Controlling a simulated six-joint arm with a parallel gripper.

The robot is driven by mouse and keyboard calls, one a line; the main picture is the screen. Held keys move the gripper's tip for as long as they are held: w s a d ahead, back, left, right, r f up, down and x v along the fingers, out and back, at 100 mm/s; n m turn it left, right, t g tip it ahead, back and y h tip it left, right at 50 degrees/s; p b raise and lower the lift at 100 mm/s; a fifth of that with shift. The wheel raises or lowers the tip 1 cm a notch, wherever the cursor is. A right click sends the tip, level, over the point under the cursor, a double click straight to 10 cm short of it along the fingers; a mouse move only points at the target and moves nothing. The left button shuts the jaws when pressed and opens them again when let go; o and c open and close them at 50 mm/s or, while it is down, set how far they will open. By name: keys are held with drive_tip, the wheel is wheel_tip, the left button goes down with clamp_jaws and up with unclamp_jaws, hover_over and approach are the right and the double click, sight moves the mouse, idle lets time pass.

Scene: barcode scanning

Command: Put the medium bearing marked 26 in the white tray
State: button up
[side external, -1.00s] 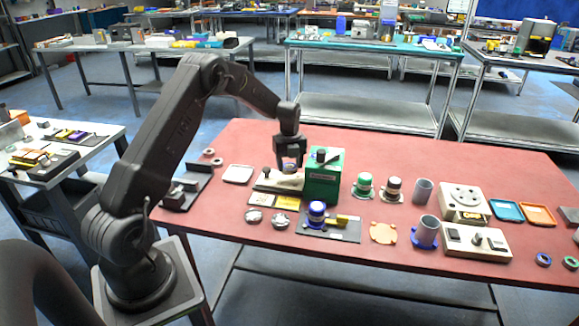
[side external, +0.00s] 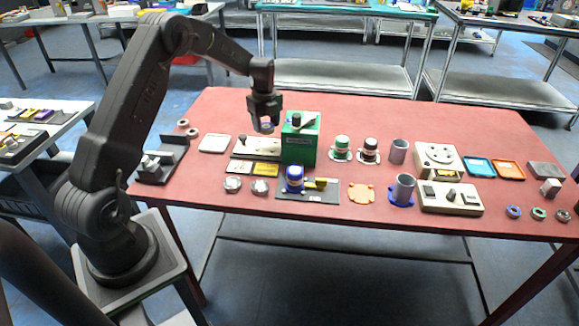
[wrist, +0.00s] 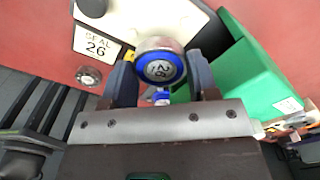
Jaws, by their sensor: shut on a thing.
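The medium bearing (wrist: 161,67) is a round piece with a blue ring and the mark 26 on its face. My gripper (wrist: 162,82) is shut on it, with one dark finger on each side. In the side external view, my gripper (side external: 265,124) holds the bearing (side external: 267,127) in the air above the pale seal fixture (side external: 260,146), just left of the green box. The white tray (side external: 215,143) lies flat on the red table, left of the fixture, and looks empty. A label (wrist: 97,44) reading SEAL 26 shows in the wrist view.
A dark rack (side external: 162,160) stands left of the tray. Two metal discs (side external: 232,184) and a blue-topped part (side external: 294,180) lie in front. The table between fixture and tray is mostly clear.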

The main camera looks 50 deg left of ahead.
sight(268, 127)
drive_tip(key=n, duration=0.1)
drive_tip(key=r+n, duration=0.1)
drive_tip(key=n, duration=0.1)
drive_tip(key=r+n, duration=0.1)
drive_tip(key=n, duration=0.1)
drive_tip(key=shift+d+r, duration=0.15)
drive_tip(key=shift+d, duration=0.2)
drive_tip(key=n, duration=0.1)
drive_tip(key=r+n, duration=0.1)
drive_tip(key=n, duration=0.1)
drive_tip(key=shift+d+r+n, duration=0.2)
drive_tip(key=shift+d+n, duration=0.05)
drive_tip(key=shift+n, duration=0.05)
drive_tip(key=s+d+f+n, duration=0.1)
drive_tip(key=s+d+n, duration=0.5)
drive_tip(key=d, duration=0.4)
drive_tip(key=s+d+n, duration=0.5)
drive_tip(key=s+d, duration=0.3)
drive_tip(key=d, duration=0.2)
drive_tip(key=shift+m, duration=0.6)
drive_tip(key=w+f, duration=0.1)
drive_tip(key=w+d+f, duration=0.1)
drive_tip(key=w+f, duration=0.2)
drive_tip(key=shift+d, duration=0.25)
